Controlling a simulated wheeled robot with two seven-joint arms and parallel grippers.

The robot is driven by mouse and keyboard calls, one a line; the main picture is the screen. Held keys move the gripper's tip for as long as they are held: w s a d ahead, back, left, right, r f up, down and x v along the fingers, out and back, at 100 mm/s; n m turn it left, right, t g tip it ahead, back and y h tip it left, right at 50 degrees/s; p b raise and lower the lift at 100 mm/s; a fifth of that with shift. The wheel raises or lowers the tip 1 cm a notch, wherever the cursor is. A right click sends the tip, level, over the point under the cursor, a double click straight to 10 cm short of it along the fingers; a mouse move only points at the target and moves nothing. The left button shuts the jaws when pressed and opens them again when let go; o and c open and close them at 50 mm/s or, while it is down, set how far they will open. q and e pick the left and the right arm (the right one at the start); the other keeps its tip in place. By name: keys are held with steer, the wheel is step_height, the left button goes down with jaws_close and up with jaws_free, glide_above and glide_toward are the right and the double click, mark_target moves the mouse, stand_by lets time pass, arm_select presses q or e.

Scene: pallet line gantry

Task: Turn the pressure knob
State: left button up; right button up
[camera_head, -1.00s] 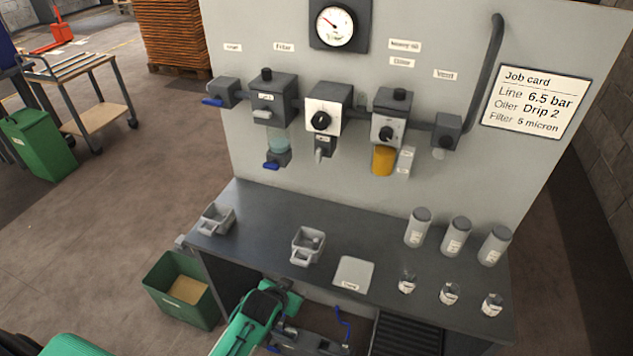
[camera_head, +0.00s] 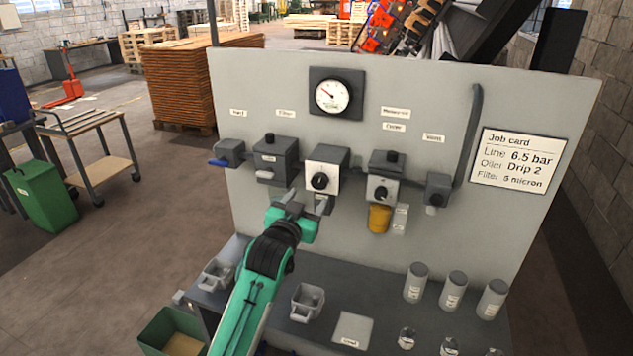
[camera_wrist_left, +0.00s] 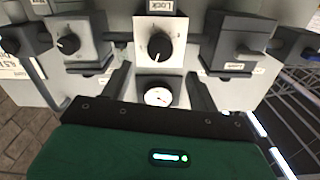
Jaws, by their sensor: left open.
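The pressure knob (camera_head: 319,181) is a round black knob on a white square plate, in the middle of the row of units on the grey panel. It also shows in the left wrist view (camera_wrist_left: 160,47), under a small label reading Lock. A round pressure gauge (camera_head: 332,95) is mounted above it; its reading is too small to tell. My left gripper (camera_head: 308,203) is open and empty, just below and in front of the knob, apparently not touching it. Its fingers show on both sides in the wrist view (camera_wrist_left: 160,92). My right gripper is out of view.
The filter unit (camera_head: 275,160) is left of the knob; the oiler (camera_head: 382,188) with a yellow bowl is right. A job card (camera_head: 518,160) reads Line 6.5 bar. Below, the bench holds small trays (camera_head: 306,302) and grey canisters (camera_head: 452,290).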

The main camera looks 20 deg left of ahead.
mark_target(318, 183)
arm_select(q)
steer(key=w+p, duration=0.2)
steer(key=w, duration=0.5)
steer(key=shift+w+d, duration=0.15)
steer(key=shift+w, duration=0.15)
steer(key=c, duration=1)
